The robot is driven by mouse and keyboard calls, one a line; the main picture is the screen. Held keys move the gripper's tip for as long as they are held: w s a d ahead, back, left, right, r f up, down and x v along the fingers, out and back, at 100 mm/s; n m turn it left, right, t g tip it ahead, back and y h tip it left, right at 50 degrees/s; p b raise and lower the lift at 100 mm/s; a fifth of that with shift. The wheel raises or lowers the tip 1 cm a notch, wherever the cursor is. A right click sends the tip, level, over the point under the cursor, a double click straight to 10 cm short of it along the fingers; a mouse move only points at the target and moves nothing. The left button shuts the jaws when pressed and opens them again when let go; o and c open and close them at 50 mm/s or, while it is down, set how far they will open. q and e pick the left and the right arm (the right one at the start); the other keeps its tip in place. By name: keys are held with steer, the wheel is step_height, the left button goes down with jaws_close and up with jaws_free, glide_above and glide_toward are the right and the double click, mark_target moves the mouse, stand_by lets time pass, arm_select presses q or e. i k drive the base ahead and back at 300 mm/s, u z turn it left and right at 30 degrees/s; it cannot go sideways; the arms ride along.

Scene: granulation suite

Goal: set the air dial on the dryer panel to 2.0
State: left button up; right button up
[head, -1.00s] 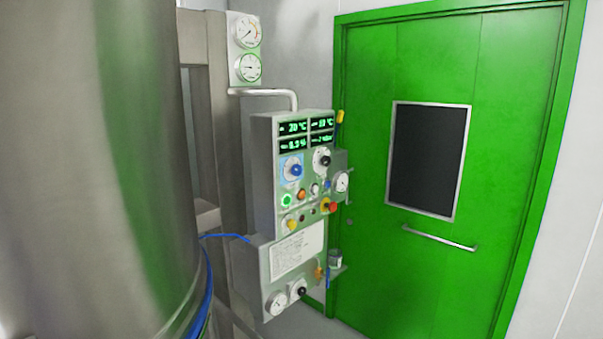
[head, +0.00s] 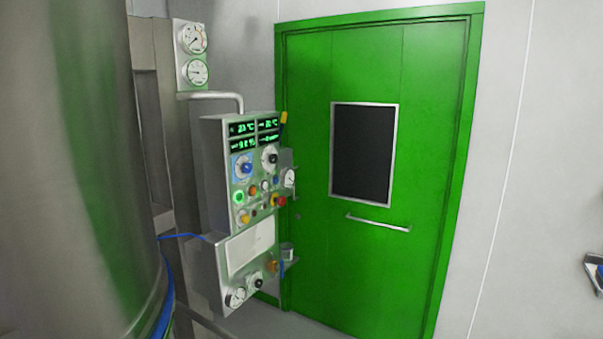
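The dryer panel (head: 214,165) is a grey box left of the middle in the head view, with green digital readouts (head: 255,134) at its top. Below them are a blue dial (head: 243,167) on the left and a black dial (head: 271,159) on the right. Another black knob (head: 271,267) sits low on the panel beside a small round gauge (head: 236,297). The dial markings are too small to read, and I cannot tell which dial is the air dial.
A large steel vessel (head: 75,170) fills the left side. A green door (head: 420,150) with a dark window and a bar handle (head: 378,223) stands right of the panel. Two gauges (head: 194,54) hang above the panel. A blue hose (head: 182,236) runs near the vessel.

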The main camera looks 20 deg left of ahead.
mark_target(247, 167)
steer(key=z, duration=0.85)
steer(key=i, duration=2.25)
steer(key=u, duration=1.7)
steer(key=i, duration=0.8)
steer(key=u, duration=0.7)
